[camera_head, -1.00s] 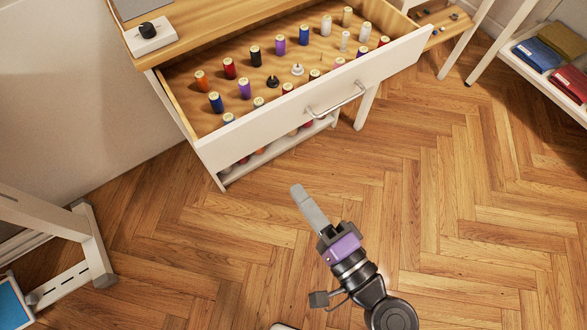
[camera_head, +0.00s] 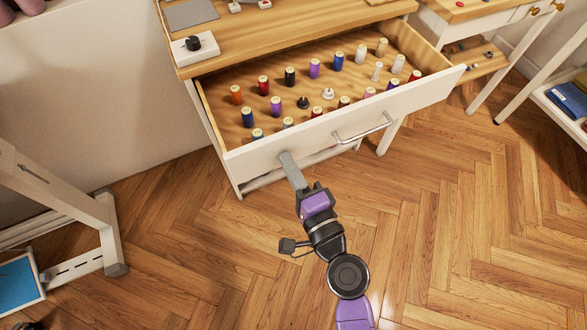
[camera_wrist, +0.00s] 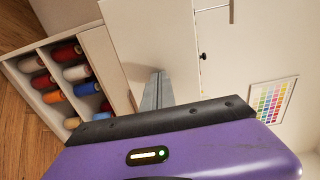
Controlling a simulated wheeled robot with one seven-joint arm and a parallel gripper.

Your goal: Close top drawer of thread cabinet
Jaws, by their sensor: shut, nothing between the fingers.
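The thread cabinet (camera_head: 300,36) has a wooden top and white body. Its top drawer (camera_head: 250,158) is pulled well out, with several thread spools standing inside. The drawer has a white front with a metal bar handle (camera_head: 362,130). My gripper (camera_head: 286,156) is shut and empty, its fingertips at the lower part of the drawer front, left of the handle. In the wrist view the fingers (camera_wrist: 158,88) point at the white drawer front (camera_wrist: 150,40); whether they touch it I cannot tell.
An open shelf with thread spools (camera_wrist: 75,73) lies below the drawer. A white-legged stand (camera_head: 85,235) is at the left. A second table (camera_head: 475,12) and a shelf with folded blue cloth (camera_head: 570,100) are at the right. The wooden floor in front is clear.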

